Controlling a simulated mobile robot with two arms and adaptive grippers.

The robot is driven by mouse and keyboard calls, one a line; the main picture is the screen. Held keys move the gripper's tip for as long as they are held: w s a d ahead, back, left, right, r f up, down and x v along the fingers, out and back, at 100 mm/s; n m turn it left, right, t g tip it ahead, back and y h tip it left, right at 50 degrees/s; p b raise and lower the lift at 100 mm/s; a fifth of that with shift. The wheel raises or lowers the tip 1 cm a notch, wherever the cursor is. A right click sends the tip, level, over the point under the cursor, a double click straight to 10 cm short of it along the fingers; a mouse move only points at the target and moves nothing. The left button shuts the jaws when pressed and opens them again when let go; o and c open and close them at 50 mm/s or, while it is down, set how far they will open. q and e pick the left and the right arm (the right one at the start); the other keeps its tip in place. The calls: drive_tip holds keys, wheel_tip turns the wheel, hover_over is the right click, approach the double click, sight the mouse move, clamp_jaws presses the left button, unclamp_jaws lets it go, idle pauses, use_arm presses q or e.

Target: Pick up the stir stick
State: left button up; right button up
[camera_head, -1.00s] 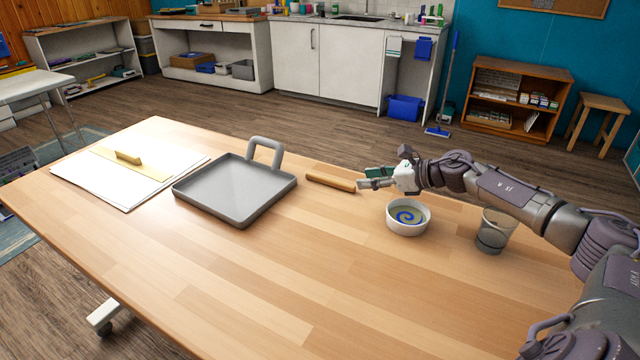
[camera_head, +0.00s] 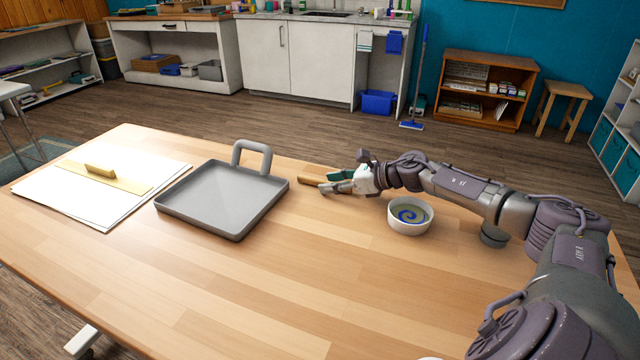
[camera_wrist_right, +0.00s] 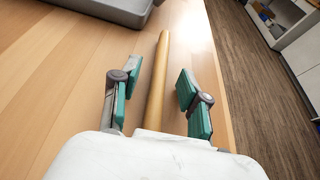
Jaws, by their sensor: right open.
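The stir stick, a round light-brown wooden rod (camera_head: 308,180), lies on the table near its far edge, to the right of the grey tray. It also shows in the right wrist view (camera_wrist_right: 158,75), running away from the gripper. My right gripper (camera_head: 333,181) is open at the stick's right end. In the right wrist view, its green-padded fingers (camera_wrist_right: 152,95) stand on either side of the stick with gaps on both sides. The stick's near end is hidden behind the white gripper body. My left gripper is not in view.
A grey tray with a raised handle (camera_head: 222,202) stands left of the stick. A white bowl with a blue swirl (camera_head: 409,228) sits just in front of my right arm. White sheets (camera_head: 85,200) lie at the left. The table's front middle is clear.

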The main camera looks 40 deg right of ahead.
clamp_jaws()
drive_tip(key=shift+r, duration=0.7)
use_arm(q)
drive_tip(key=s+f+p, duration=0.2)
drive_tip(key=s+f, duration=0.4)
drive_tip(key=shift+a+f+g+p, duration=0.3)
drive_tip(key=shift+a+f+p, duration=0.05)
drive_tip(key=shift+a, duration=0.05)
use_arm(e)
wheel_tip(320, 180, up, 17)
drive_tip(key=shift+f, duration=0.2)
drive_tip(key=shift+a, duration=0.1)
